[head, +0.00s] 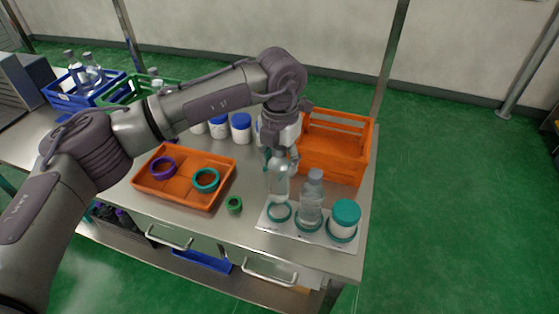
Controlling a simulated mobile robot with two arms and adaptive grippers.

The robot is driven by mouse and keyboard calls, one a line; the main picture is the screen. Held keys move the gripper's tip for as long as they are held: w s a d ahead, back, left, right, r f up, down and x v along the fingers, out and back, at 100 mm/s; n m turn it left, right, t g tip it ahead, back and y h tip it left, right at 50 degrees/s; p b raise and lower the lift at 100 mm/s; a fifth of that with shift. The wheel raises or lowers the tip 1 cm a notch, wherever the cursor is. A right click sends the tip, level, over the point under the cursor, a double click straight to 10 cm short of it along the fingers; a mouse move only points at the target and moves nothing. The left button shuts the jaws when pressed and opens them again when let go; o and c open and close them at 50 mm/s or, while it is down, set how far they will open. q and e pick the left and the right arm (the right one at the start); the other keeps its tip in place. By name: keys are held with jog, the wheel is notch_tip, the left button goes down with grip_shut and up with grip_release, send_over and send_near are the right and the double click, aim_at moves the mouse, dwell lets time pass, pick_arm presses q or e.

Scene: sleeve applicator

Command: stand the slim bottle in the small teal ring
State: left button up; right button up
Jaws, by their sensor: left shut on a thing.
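My left gripper (281,158) points down and is shut on the upper part of the slim clear bottle (279,186). The bottle is upright, and its base appears over the small teal ring (279,212) at the left end of a white board (268,226). The front of the ring shows below the bottle; I cannot tell whether the base is just above the ring or inside it. The gripper hides the bottle's top. My right gripper is not in view.
A grey-capped bottle (311,202) and a teal-lidded jar (345,217) stand in rings on the board, close on the right. An orange crate (338,148) is behind. An orange tray (154,189) with a purple ring (163,178) and teal ring (206,190), and a green ring (234,211), are left.

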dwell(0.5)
pick_arm(q)
jog(key=shift+f+b, duration=0.75)
jog(key=shift+f, duration=0.1)
jog(key=shift+f+b, duration=2.3)
jog(key=shift+f, duration=0.4)
jog(key=o, duration=1.5)
jog(key=o, duration=0.3)
